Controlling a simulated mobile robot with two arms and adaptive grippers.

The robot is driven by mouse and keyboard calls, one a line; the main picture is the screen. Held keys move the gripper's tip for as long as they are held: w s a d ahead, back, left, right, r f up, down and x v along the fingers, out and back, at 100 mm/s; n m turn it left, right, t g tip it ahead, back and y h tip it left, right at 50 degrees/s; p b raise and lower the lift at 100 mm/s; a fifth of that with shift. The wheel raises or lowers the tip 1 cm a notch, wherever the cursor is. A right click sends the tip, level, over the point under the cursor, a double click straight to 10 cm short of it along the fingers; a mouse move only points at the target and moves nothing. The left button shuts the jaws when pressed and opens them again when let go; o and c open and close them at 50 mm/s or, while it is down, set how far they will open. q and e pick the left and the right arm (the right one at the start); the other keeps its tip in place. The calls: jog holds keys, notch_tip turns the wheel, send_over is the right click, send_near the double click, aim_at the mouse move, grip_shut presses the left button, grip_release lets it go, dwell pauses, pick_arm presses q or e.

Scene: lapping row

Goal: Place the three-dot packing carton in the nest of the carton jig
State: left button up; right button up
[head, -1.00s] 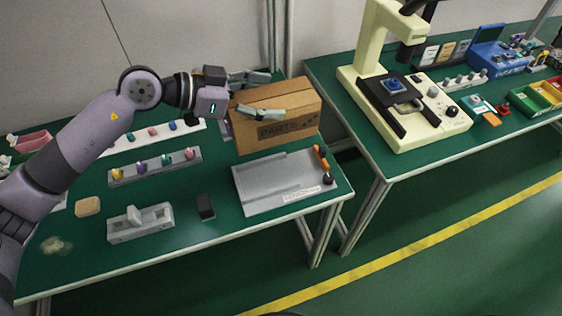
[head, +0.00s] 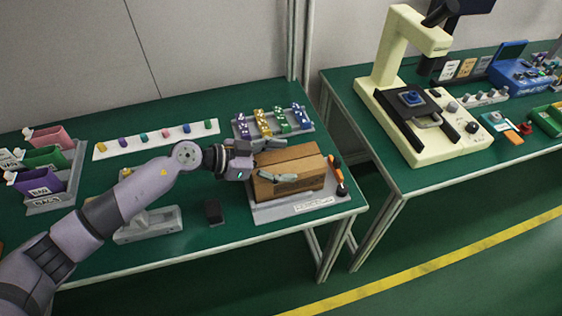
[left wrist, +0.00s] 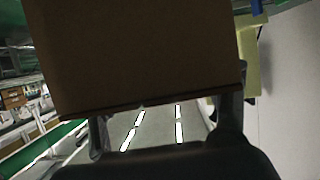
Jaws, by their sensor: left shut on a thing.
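The packing carton (head: 298,183) is a brown cardboard box, at the right end of the near green table. My left gripper (head: 282,161) is shut on it, with fingers on two opposite sides. The carton jig (head: 272,214) is a grey plate with a white label, directly below the carton. The carton covers most of the jig and its nest; I cannot tell whether it touches the plate. No dots show on its visible faces. In the left wrist view the carton (left wrist: 145,55) fills the upper middle, between the fingers (left wrist: 168,115). My right gripper is not in view.
An orange-handled clamp (head: 338,178) stands at the jig's right edge, close to the carton. A tray of coloured pieces (head: 240,131) lies behind. A black block (head: 213,212) and grey fixture (head: 165,222) lie left. A cream microscope (head: 440,148) stands on the other table.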

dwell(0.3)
pick_arm(q)
jog(key=o, duration=1.3)
jog(key=shift+f, duration=0.1)
jog(key=shift+o, duration=1.2)
jog(key=shift+a+r, duration=0.2)
jog(key=v, duration=1.1)
jog(key=shift+a, duration=0.3)
jog(key=shift+s+r, duration=0.1)
jog(key=shift+r, duration=0.05)
